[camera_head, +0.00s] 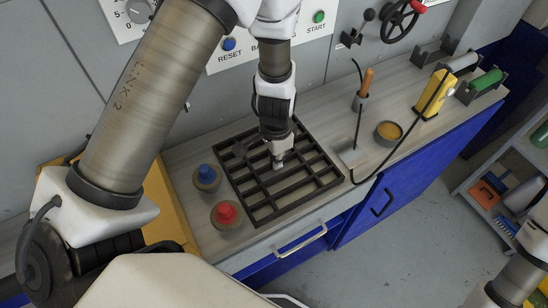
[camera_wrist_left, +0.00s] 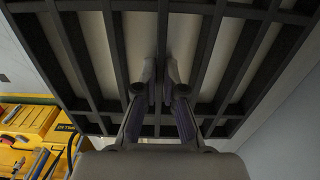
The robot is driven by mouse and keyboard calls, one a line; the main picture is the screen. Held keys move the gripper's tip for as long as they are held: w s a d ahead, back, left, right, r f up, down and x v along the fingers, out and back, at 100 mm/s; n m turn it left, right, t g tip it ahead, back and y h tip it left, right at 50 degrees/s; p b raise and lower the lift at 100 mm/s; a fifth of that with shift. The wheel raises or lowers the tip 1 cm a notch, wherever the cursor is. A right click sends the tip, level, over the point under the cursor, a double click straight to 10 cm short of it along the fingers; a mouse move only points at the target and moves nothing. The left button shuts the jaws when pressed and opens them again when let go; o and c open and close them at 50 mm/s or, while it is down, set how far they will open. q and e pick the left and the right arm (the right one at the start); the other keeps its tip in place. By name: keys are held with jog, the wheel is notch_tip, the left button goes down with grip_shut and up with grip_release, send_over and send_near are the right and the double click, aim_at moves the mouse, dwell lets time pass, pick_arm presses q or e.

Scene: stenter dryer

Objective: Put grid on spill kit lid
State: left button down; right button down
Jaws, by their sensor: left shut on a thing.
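The grid (camera_head: 301,204) is a dark rectangular frame with crossing bars, over the worktop in the head view. I cannot tell whether it rests on the top or hangs slightly above it. My left gripper (camera_head: 278,163) points down from above and is shut on one of the grid's inner bars. In the left wrist view the grid (camera_wrist_left: 108,40) fills the upper part, with the fingers (camera_wrist_left: 158,82) around a bar. A yellow body (camera_head: 172,212), partly behind my left arm, stands left of the worktop; I cannot tell whether it is the spill kit. My right gripper is out of view.
A blue knob (camera_head: 206,174) and a red knob (camera_head: 225,213) stand close left of the grid. A small bowl (camera_head: 388,132), an orange-handled tool (camera_head: 366,83) and a black cable are to the right. A control panel wall is behind; a drawer handle (camera_head: 300,241) is in front.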

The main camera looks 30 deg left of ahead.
pick_arm(q)
jog(key=shift+d+r, duration=0.1)
jog(key=shift+r, duration=0.1)
jog(key=shift+s+f+b, duration=0.15)
jog(key=shift+f+b, duration=0.1)
jog(key=shift+b, duration=0.05)
jog(key=c, duration=1.3)
grip_release()
